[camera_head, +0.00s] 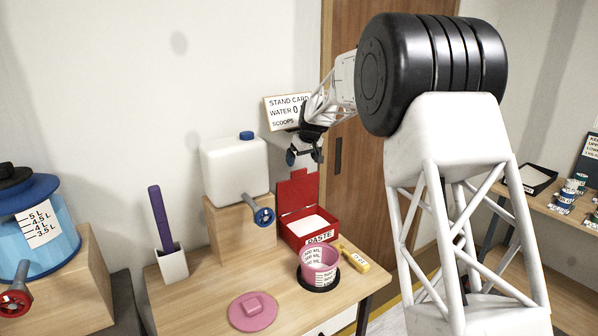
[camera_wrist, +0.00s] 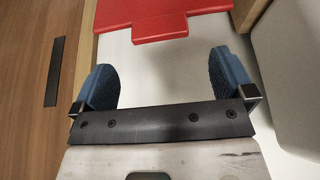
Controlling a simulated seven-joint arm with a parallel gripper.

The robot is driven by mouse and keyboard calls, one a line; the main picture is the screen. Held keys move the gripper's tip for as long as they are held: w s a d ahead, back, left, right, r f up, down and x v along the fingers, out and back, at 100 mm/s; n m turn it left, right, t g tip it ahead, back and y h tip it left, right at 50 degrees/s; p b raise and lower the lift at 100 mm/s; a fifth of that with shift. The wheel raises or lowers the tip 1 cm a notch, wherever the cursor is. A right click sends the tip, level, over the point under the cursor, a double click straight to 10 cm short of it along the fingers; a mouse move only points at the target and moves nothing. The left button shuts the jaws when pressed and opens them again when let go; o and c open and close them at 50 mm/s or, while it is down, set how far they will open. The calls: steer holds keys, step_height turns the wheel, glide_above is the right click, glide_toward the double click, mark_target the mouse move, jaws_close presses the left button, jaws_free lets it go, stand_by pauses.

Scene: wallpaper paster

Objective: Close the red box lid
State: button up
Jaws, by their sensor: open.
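The red box (camera_head: 312,238) labelled PASTE stands on the wooden table, with white contents inside. Its red lid (camera_head: 298,190) is open and stands upright at the back of the box. My gripper (camera_head: 305,156) is above the lid, apart from it, open and empty. In the wrist view, the lid (camera_wrist: 162,18) shows at the top, beyond the two blue fingertips of my gripper (camera_wrist: 160,80). The box body does not show clearly in the wrist view.
A white water container (camera_head: 234,170) on a wooden block (camera_head: 235,228) stands left of the box. A pink measuring cup (camera_head: 318,267), a yellow tool (camera_head: 354,258) and a pink lid (camera_head: 252,311) lie in front. A wall sign (camera_head: 285,112) is behind my gripper.

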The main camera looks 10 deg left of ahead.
mark_target(300, 170)
steer(key=shift+x, duration=3.3)
steer(key=c, duration=1.3)
steer(key=shift+s+d, duration=0.15)
